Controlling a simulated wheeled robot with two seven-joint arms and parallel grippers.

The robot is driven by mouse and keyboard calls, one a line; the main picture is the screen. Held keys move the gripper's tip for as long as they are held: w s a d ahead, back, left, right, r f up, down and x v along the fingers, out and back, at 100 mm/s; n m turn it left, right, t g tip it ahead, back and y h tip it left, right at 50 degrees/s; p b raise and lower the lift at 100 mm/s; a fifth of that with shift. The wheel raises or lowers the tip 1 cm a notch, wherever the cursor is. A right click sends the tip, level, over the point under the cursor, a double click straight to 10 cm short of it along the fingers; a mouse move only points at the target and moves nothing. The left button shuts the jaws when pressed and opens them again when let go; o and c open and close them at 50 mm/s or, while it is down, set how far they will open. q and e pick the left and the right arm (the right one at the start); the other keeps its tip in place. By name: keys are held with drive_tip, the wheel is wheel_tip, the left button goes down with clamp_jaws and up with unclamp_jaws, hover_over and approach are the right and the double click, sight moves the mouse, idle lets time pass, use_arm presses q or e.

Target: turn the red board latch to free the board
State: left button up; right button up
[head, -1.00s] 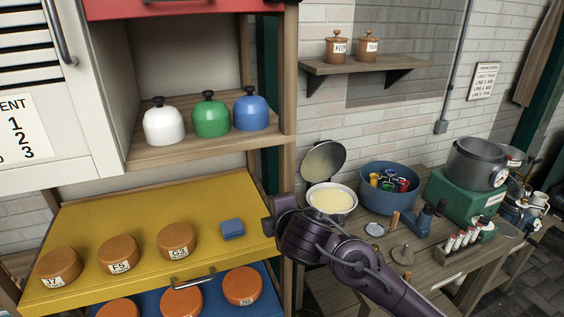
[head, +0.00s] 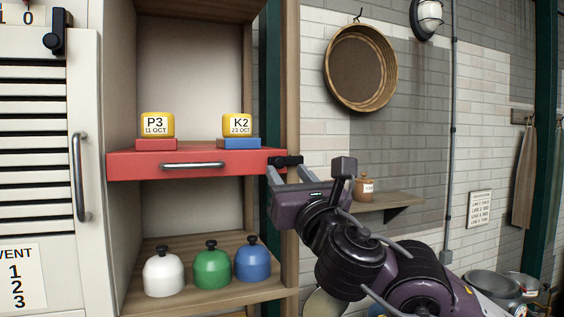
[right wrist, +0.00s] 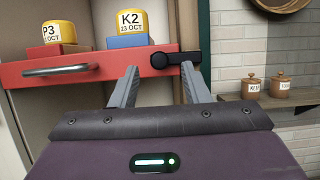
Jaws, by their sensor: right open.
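The red board (head: 130,164) is a shelf board with a metal handle (head: 193,166) on its front edge. The black latch (head: 286,161) sits at the board's right end, on the wooden post, and lies roughly level. My right gripper (head: 290,172) is open just below and in front of the latch. In the right wrist view the latch (right wrist: 172,59) shows between and beyond the two grey fingertips (right wrist: 160,72), with its arm reaching toward the right finger. I cannot tell whether a finger touches it. My left gripper is not in view.
Yellow blocks P3 (head: 157,125) and K2 (head: 237,126) stand on red and blue bases on the board. White, green (head: 212,270) and blue domes stand on the shelf below. A white louvred cabinet (head: 40,180) is at left. The wooden post (head: 291,225) is close beside my gripper.

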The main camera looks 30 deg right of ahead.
sight(280, 163)
drive_tip(key=p+x, duration=0.1)
drive_tip(key=x, duration=0.2)
drive_tip(key=shift+s+r, duration=0.1)
drive_tip(key=shift+r, duration=0.1)
drive_tip(key=shift+w+d, duration=0.1)
drive_tip(key=shift+w, duration=0.5)
drive_tip(key=shift+s, duration=0.1)
clamp_jaws()
